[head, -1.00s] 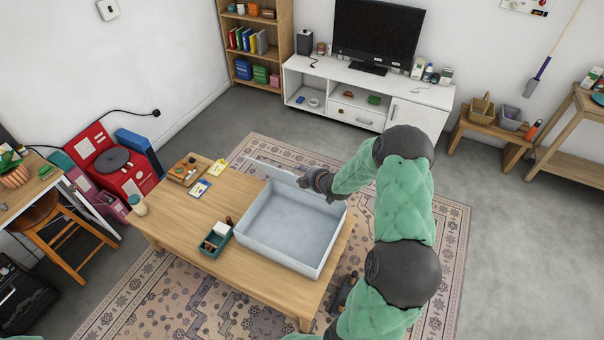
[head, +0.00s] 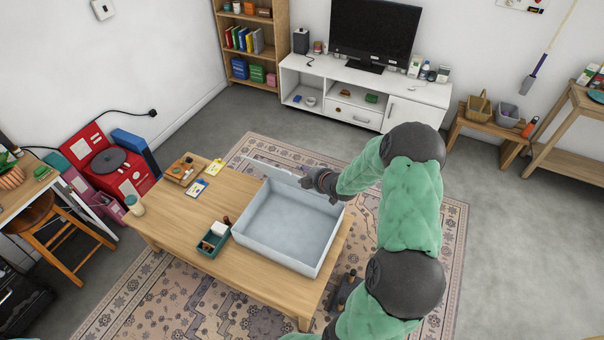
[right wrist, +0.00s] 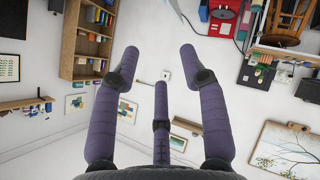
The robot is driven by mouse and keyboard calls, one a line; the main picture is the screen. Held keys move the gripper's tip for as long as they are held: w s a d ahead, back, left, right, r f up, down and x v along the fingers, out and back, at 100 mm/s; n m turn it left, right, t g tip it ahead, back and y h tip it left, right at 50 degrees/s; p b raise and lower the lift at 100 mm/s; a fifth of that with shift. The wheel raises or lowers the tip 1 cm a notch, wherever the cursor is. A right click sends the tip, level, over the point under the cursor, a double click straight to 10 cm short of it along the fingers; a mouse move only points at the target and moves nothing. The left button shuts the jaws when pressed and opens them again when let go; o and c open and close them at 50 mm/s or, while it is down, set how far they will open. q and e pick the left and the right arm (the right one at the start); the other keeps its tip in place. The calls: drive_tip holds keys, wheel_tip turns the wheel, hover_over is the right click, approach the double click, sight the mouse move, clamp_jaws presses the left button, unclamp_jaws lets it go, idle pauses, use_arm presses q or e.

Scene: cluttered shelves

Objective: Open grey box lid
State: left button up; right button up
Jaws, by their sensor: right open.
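The grey box (head: 296,241) stands on the wooden coffee table with its top open and its inside looking empty. Its lid (head: 272,171) is swung up along the back edge and shows as a thin pale panel, partly hidden by my right gripper. My right gripper (head: 306,181) is at the back edge of the box, close to the lid; I cannot tell if they touch. In the right wrist view its fingers (right wrist: 160,60) are spread with nothing between them. My left gripper is not in view.
The coffee table (head: 180,225) also holds a green caddy (head: 213,239), a wooden tray (head: 187,170), cards and a small jar (head: 134,205). A white TV stand (head: 365,95) is against the back wall. Bare floor (head: 500,220) lies to the right.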

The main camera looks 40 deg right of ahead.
drive_tip(key=v, duration=0.8)
drive_tip(key=shift+s+r, duration=0.2)
drive_tip(key=shift+s, duration=0.15)
